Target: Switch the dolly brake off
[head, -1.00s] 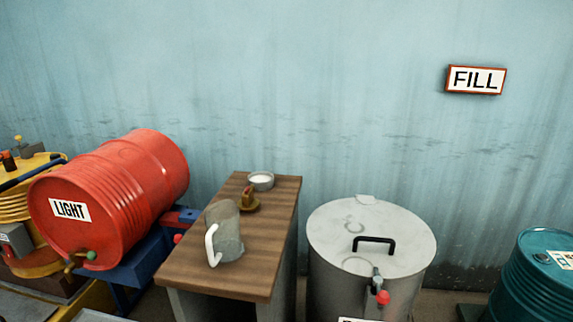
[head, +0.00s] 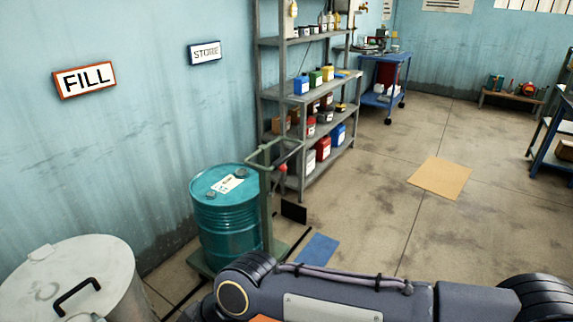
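The dolly is a green upright frame (head: 266,205) with a low base, standing by the left wall. A teal drum (head: 228,225) stands upright on its base, against the frame. A small red part (head: 282,168) shows near the top of the frame; I cannot tell whether it is the brake. The brake's setting cannot be read. One of my arms crosses the bottom of the head view in front of the dolly and hides some floor near its base. Neither gripper is in view.
A lidded grey metal tank (head: 112,285) stands at the lower left. Grey shelves (head: 300,97) with containers stand behind the dolly. A blue mat (head: 318,250) and a tan mat (head: 440,178) lie on the floor. The floor at the middle right is mostly clear.

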